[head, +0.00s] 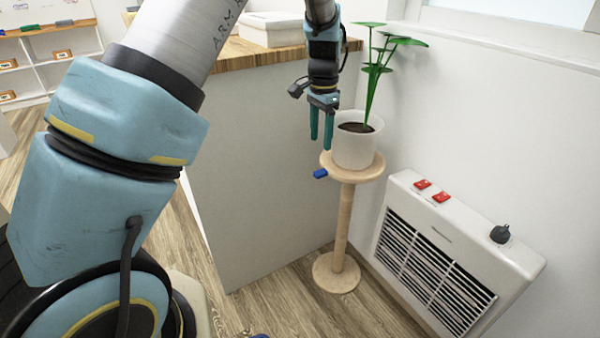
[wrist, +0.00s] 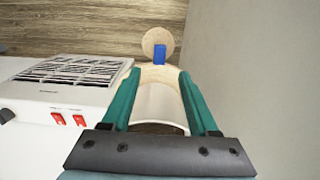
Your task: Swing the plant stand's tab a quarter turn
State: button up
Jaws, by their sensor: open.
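The plant stand (head: 343,230) is pale wood with a round top, a thin post and a round base. Its blue tab (head: 320,173) sticks out at the left edge of the top in the head view. In the wrist view the tab (wrist: 160,54) shows upright in the picture, beyond the pot and between the fingertips' lines. My gripper (head: 321,143) is open, with teal fingers pointing down, above the tab and left of the pot. I see nothing held between the fingers. The wrist view shows both fingers (wrist: 160,72) spread, with the white pot between them in the picture.
A white pot (head: 352,150) with a green plant (head: 373,75) stands on the stand's top, close beside my fingers. A grey-sided counter (head: 260,170) is behind and left. A white heater (head: 460,240) with two red switches stands to the right by the wall.

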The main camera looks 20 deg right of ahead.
aim_at(319, 172)
notch_tip(319, 172, down, 10)
jog(key=shift+f+b, duration=0.15)
jog(key=shift+b, duration=0.15)
grip_shut()
dwell(0.6)
dwell(0.9)
